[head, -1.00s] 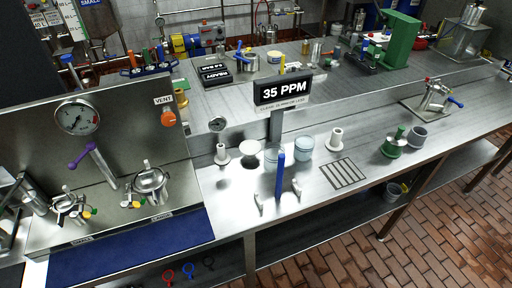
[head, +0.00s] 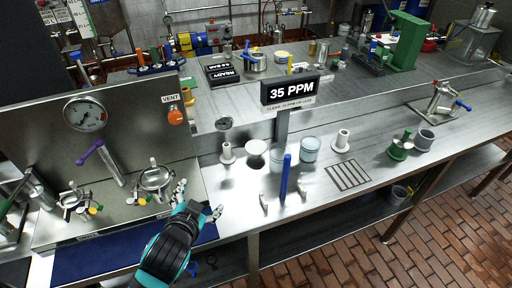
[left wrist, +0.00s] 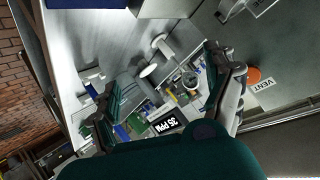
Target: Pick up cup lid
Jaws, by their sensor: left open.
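A round white disc (head: 257,147), which looks like the cup lid, is on the steel bench left of the sign post. It also shows in the left wrist view (left wrist: 148,71), between my fingers but farther off. Two pale, clear cups stand near it, one (head: 310,149) right of the post and one (head: 278,158) partly behind the blue upright handle. My left gripper (head: 199,199) is open and empty over the bench's front edge, left of and nearer than the disc, not touching it. My right gripper is not in view.
A blue upright handle (head: 285,176) and a sign reading 35 PPM (head: 290,91) stand close to the disc. White spool-shaped stands (head: 227,153) flank the area. A gauge panel (head: 130,125) with metal pots rises at left. A slotted drain (head: 347,175) lies right.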

